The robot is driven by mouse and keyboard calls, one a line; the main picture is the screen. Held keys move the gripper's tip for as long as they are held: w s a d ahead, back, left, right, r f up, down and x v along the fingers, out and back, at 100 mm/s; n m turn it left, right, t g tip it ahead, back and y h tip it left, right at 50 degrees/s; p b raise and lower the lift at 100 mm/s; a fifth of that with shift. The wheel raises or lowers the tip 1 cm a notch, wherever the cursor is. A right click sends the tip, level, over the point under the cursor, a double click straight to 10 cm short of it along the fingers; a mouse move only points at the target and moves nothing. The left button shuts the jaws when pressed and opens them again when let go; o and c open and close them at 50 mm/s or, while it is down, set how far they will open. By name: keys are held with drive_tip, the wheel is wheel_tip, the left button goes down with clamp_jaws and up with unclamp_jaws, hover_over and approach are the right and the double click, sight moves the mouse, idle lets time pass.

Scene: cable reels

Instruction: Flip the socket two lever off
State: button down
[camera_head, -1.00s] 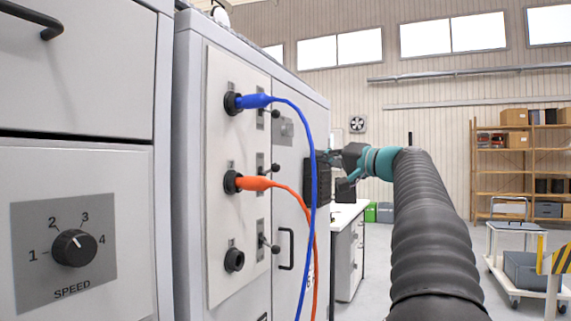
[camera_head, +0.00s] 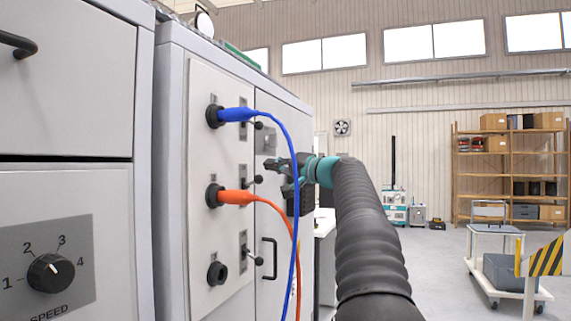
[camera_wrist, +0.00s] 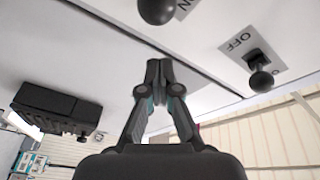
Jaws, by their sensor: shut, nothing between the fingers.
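The panel (camera_head: 222,263) carries sockets in a column, each with a black ball-ended lever to its right. Beside the orange plug (camera_head: 233,197), in the middle socket, is the middle lever (camera_head: 258,179). The top lever (camera_head: 258,126) is by the blue plug (camera_head: 236,115); the bottom lever (camera_head: 258,261) is by an empty socket (camera_head: 217,273). My gripper (camera_head: 268,164) is shut and empty, just right of and above the middle lever. In the wrist view its closed fingertips (camera_wrist: 158,64) lie between two lever knobs (camera_wrist: 157,8) (camera_wrist: 261,80), apart from both; an OFF label is near the right knob.
Blue and orange cables (camera_head: 297,200) hang down in front of the panel, close to my gripper. A black box (camera_wrist: 57,108) shows left in the wrist view. A black door handle (camera_head: 269,258) is below. A speed dial (camera_head: 51,277) is at left; open floor lies right.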

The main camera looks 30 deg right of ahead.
sight(259, 179)
drive_tip(key=shift+s+a+f+b, duration=0.95)
drive_tip(key=shift+s+a+f, duration=0.1)
drive_tip(key=shift+a+f, duration=0.15)
drive_tip(key=shift+d+f, duration=0.1)
drive_tip(key=shift+f, duration=0.05)
drive_tip(key=shift+b, duration=0.35)
